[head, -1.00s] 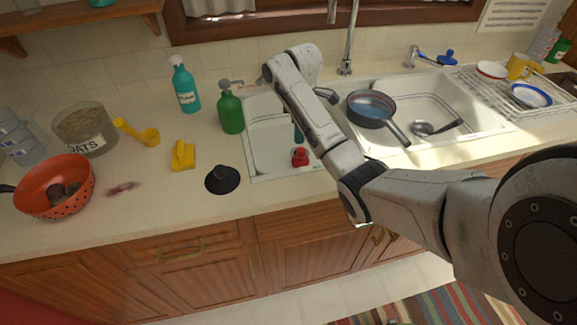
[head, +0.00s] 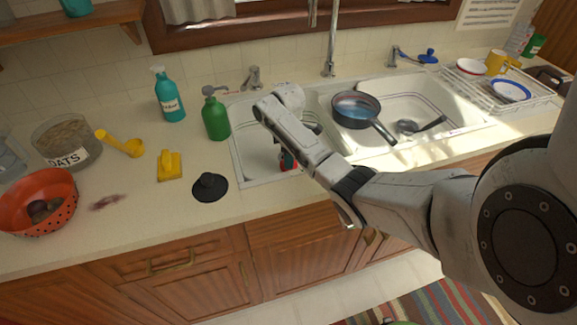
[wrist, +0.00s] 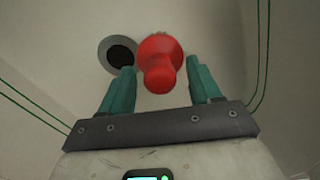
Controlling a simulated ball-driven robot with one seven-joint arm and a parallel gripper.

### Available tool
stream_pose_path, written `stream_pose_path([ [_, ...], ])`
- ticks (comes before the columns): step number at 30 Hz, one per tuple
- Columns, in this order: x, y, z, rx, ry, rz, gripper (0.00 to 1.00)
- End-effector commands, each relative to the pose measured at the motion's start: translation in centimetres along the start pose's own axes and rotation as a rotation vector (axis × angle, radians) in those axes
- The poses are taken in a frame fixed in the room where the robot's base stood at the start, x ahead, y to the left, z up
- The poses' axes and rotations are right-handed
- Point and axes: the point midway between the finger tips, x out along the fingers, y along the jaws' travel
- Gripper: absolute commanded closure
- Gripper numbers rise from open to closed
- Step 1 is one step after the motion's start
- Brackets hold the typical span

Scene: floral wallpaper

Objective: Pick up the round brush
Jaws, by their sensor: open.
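The round brush (wrist: 160,50) has a red knob handle and a wider red base with a little bristle at its edge. It sits in the left sink basin (head: 245,155), beside the dark round drain (wrist: 120,54). I see gaps between both fingers and the handle. I cannot tell the exact height.
A dark pan (head: 356,108) sits at the sink divider. A black plunger-like piece (head: 209,186) and a green soap bottle (head: 215,115) stand left of the basin. The faucet (head: 331,45) rises behind. The basin walls surround my gripper.

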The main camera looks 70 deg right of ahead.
Motion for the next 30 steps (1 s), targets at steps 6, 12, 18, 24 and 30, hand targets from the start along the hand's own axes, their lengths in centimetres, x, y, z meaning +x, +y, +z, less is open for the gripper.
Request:
stream_pose_path([
  [6, 1.03, 0.01, 0.03, 0.000, 0.000, 0.002, 0.37],
  [12, 1.01, 0.00, 0.02, 0.000, 0.000, 0.001, 0.43],
  [18, 1.00, 0.00, 0.02, 0.000, 0.000, 0.001, 0.62],
  [24, 0.99, 0.00, 0.02, 0.000, 0.000, 0.001, 0.81],
  [30, 0.99, -0.01, 0.01, 0.000, 0.000, 0.001, 1.00],
])
